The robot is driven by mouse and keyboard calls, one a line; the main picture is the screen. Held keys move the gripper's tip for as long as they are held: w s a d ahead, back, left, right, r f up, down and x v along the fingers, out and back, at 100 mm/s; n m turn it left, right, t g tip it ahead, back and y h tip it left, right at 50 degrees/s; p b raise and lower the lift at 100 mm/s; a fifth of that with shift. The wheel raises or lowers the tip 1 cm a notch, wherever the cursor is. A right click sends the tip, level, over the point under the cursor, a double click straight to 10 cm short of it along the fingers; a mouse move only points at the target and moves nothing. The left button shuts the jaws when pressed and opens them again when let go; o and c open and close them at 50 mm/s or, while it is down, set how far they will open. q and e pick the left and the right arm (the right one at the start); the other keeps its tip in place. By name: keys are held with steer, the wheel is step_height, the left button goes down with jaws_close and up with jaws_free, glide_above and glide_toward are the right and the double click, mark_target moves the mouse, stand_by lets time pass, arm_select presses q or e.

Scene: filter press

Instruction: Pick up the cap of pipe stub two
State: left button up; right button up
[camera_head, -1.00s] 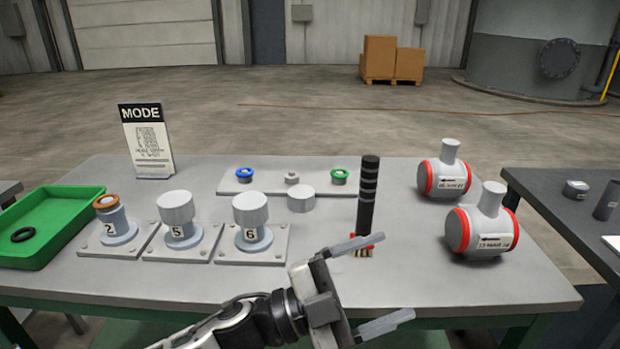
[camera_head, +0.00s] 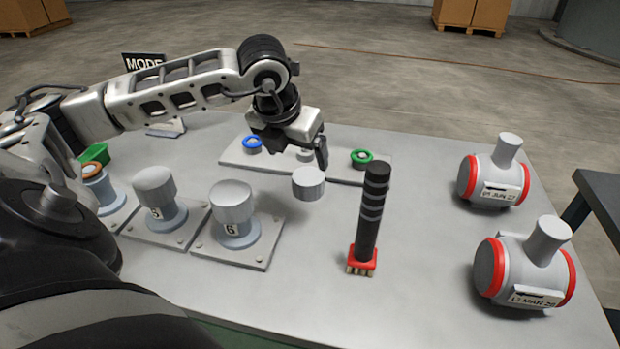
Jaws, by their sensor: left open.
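A loose grey cylindrical cap (camera_head: 308,184) stands on the table, just in front of the plate with the coloured rings. Pipe stub two (camera_head: 100,190) has an orange ring on top and no cap; my arm partly covers it, and its number is hidden. Stub five (camera_head: 160,200) and stub six (camera_head: 234,215) wear grey caps. My left gripper (camera_head: 308,158) points down just above and behind the loose cap. It is open and empty; one finger shows at its right side, the other is hard to make out. My right gripper is not in view.
A black rod brush with a red base (camera_head: 363,258) stands right of the cap. Two grey red-banded vessels (camera_head: 493,180) lie at the right. The plate (camera_head: 235,153) holds a blue and a green ring. The mode sign (camera_head: 143,62) and green tray (camera_head: 95,154) are mostly hidden.

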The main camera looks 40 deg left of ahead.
mark_target(308, 176)
arm_select(q)
steer(key=p+x, duration=0.1)
steer(key=x, duration=0.9)
steer(key=shift+w+d+r+p, duration=0.1)
steer(key=shift+w+p, duration=0.1)
steer(key=shift+p, duration=0.1)
steer(key=c, duration=1)
